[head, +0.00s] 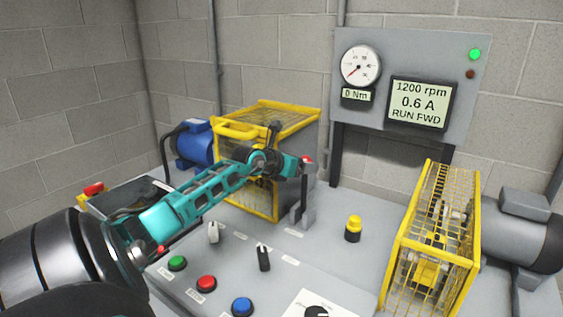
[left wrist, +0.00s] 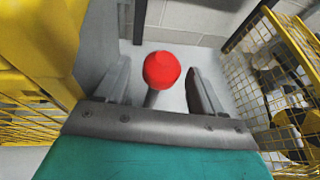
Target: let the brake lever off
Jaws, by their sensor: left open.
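The brake lever (head: 304,194) stands roughly upright on the bench, with a dark shaft and a red knob. In the head view my left gripper (head: 302,167) is at the knob and partly covers it. In the left wrist view the red knob (left wrist: 161,70) sits between the two spread fingers of my left gripper (left wrist: 162,90), with gaps at both sides. The jaws are open and hold nothing. My right gripper is not in view.
A yellow cage guard (head: 265,112) stands behind my left arm; another yellow cage (head: 430,245) stands at the right. The wall panel (head: 448,60) reads 0 Nm, 1200 rpm, 0.6 A, RUN FWD. A yellow-topped knob (head: 353,228) stands right of the lever; buttons and switches lie in front.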

